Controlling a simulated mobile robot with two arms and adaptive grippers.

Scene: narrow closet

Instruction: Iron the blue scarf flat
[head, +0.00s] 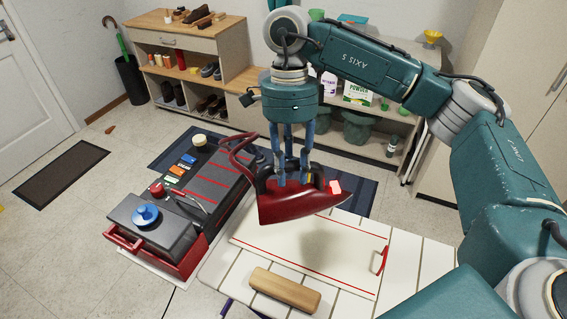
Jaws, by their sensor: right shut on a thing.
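My right gripper (293,180) is shut on a dark red iron (285,207) by its top. The iron hangs above the white board (340,268) with red lines, with a soft shadow under it, so it looks clear of the surface. Its red cord or hose curls up at the left of the iron. I cannot make out a blue scarf for certain; a small blue-purple edge (227,306) shows at the board's lower left. My left gripper is not in view.
A wooden roller-like block (285,290) lies on the board's front. A dark blue striped mat (354,196) lies on the floor behind. Shelves (190,60) with shoes line the back. Floor at left is mostly clear.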

